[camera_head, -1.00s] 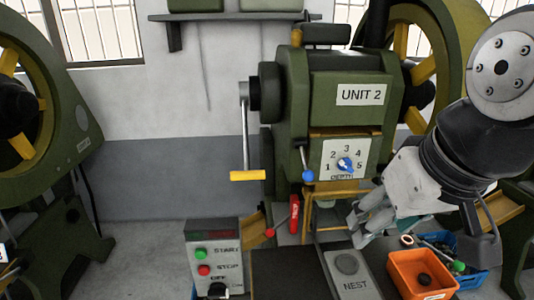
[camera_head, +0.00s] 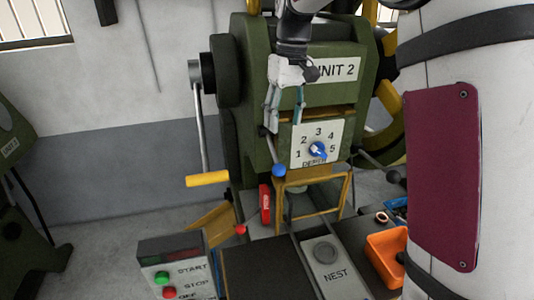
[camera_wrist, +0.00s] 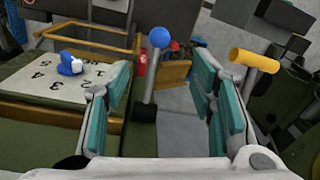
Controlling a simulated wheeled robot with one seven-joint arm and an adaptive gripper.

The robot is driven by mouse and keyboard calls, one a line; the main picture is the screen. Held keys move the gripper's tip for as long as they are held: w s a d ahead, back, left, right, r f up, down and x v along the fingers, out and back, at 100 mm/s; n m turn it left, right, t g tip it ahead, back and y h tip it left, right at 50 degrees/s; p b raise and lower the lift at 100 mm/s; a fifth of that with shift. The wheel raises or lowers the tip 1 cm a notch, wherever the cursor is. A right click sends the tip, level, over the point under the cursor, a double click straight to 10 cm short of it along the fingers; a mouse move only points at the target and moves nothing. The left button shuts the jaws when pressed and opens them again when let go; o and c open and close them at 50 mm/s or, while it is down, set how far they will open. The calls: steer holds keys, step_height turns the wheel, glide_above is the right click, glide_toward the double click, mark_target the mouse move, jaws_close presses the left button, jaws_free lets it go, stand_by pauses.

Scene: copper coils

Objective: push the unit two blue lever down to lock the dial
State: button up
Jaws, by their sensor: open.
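The unit two machine (camera_head: 245,120) is green with a "UNIT 2" plate. Its blue lever (camera_head: 278,170) is a blue ball on a dark rod left of the dial plate; the ball hangs at the rod's low end. In the wrist view the ball (camera_wrist: 160,37) stands between my open fingers, beyond their tips. The blue dial (camera_head: 317,149) sits on the white numbered plate, also seen in the wrist view (camera_wrist: 70,63). My gripper (camera_head: 285,125) is open and empty, pointing down, above the lever. I see no contact with the ball.
A yellow-handled crank (camera_head: 207,179) sticks out left of the machine. A red-ball lever (camera_head: 240,230) and yellow frame (camera_head: 312,178) are below. The START/STOP box (camera_head: 178,270), NEST plate (camera_head: 335,270) and orange bin (camera_head: 387,258) are in front.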

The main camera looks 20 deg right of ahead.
mark_target(279, 164)
steer(key=f+p, duration=0.1)
steer(key=f, duration=0.3)
steer(key=f+p, duration=0.1)
steer(key=f, duration=0.4)
steer(key=a+f+p, duration=0.1)
steer(key=f, duration=0.4)
steer(key=shift+w, duration=0.15)
jaws_close()
